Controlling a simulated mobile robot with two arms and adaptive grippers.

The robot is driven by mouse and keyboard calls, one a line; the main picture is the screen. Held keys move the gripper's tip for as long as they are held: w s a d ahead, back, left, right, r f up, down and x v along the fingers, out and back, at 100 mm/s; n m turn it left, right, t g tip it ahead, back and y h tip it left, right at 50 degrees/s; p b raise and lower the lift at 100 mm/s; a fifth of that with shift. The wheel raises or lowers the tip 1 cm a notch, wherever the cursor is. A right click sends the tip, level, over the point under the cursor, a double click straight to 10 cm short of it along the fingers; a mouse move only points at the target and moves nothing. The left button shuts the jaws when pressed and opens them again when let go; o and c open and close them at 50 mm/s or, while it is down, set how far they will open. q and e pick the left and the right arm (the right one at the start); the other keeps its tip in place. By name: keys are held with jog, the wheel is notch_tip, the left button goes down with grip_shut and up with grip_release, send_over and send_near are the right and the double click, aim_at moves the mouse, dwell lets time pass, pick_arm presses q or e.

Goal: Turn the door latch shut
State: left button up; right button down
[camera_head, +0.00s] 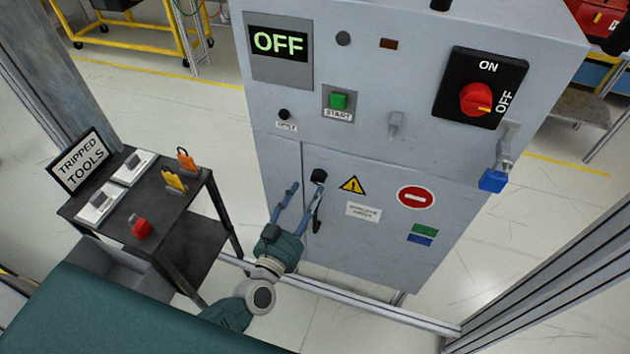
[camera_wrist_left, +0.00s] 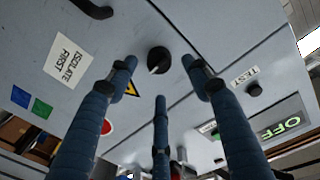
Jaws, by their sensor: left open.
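The door latch (camera_head: 319,176) is a small black round knob near the upper left corner of the lower cabinet door (camera_head: 385,243). In the left wrist view the latch (camera_wrist_left: 158,60) shows a thin pale mark near its lower edge. My left gripper (camera_head: 301,195) is open, its blue fingers pointing up at the cabinet around the latch area. My right gripper is not in view.
A black door handle (camera_head: 317,219) hangs below the latch. Above are an OFF display (camera_head: 279,43), a green START button (camera_head: 338,101) and a red rotary switch (camera_head: 476,99). A blue padlock (camera_head: 492,180) hangs at right. A black tool cart (camera_head: 185,205) stands left.

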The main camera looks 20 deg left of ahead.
aim_at(317, 181)
pick_arm(q)
jog(key=w, duration=0.4)
jog(key=shift+w+d+f, duration=0.1)
jog(key=shift+w+d, duration=0.1)
jog(key=shift+d, duration=0.05)
jog(key=shift+w, duration=0.35)
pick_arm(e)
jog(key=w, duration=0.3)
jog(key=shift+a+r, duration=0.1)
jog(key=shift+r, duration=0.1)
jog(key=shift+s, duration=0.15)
pick_arm(q)
jog(key=c, duration=1.2)
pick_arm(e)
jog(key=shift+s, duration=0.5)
